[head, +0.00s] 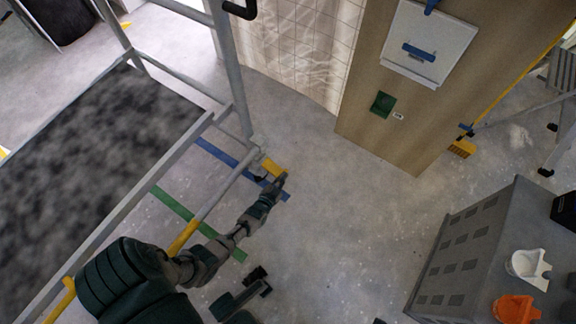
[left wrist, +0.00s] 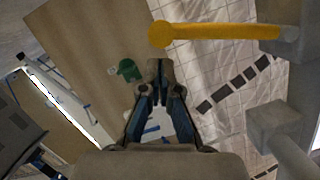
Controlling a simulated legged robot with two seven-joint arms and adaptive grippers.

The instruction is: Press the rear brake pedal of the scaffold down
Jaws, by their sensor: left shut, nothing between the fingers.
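The scaffold (head: 207,122) stands at the left of the head view, a grey tube frame with a dark speckled deck. A yellow brake pedal (head: 271,166) sticks out at its far lower corner, by a caster. In the left wrist view the pedal (left wrist: 220,32) is a yellow bar with a round end, joined to a grey part and roughly level. My left gripper (head: 281,178) is shut and empty, close beside the pedal's outer end. In the left wrist view its fingertips (left wrist: 160,66) show just below that end. My right gripper (head: 261,281) seems to show at the bottom, its fingers unclear.
Blue tape (head: 222,154) and green tape (head: 175,205) mark the floor under the scaffold. A wooden panel (head: 385,140) stands beyond. A grey cabinet (head: 470,250) with white and orange items stands at right. The floor between is clear.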

